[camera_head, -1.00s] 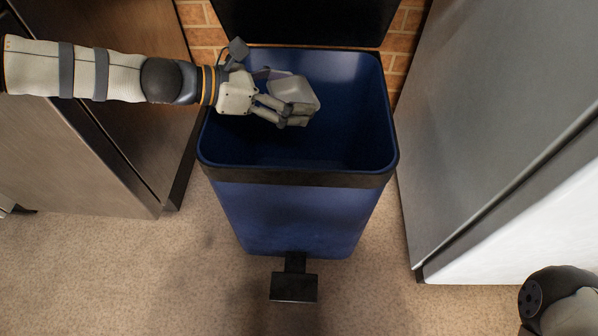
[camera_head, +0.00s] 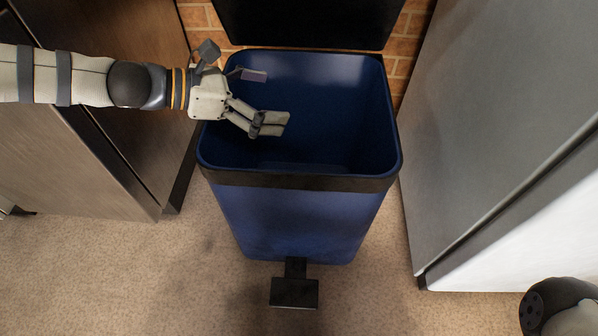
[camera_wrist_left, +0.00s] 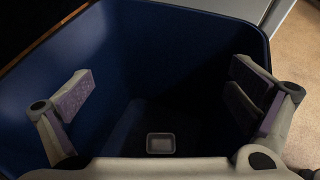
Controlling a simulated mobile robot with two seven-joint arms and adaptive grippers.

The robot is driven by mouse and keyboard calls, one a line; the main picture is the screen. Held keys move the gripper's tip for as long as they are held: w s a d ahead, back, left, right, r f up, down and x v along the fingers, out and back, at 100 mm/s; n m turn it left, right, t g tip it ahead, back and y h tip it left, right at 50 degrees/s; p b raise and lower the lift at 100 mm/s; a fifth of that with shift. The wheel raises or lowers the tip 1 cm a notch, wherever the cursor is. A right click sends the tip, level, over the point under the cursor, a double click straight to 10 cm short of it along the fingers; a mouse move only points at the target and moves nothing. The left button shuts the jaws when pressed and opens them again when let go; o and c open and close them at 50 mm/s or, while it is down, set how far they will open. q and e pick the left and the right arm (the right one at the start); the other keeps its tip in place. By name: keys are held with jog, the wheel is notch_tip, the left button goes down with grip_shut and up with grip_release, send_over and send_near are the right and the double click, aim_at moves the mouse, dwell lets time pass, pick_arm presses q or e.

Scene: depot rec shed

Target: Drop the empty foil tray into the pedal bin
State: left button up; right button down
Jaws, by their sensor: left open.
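The blue pedal bin (camera_head: 290,222) stands upright with its black lid (camera_head: 305,20) raised at the back. It also shows in the left wrist view (camera_wrist_left: 165,28). My left gripper (camera_head: 263,99) is over the left part of the bin's opening. Its fingers are wide apart with nothing between them, as the left wrist view also shows (camera_wrist_left: 160,90). The foil tray (camera_wrist_left: 161,143) is a small pale rectangle low down inside the dark bin, apart from the fingers. The head view does not show the tray. My right gripper is out of view.
A brown cabinet (camera_head: 75,165) stands close on the bin's left and a grey metal one (camera_head: 490,110) on its right. A brick wall (camera_head: 400,50) is behind. The black pedal (camera_head: 294,292) sticks out in front over clear speckled floor (camera_head: 130,280).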

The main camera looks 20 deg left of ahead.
pick_arm(q)
jog(key=v, duration=0.7)
jog(key=shift+s, duration=0.15)
jog(key=shift+a+r, duration=0.1)
jog(key=shift+a, duration=0.05)
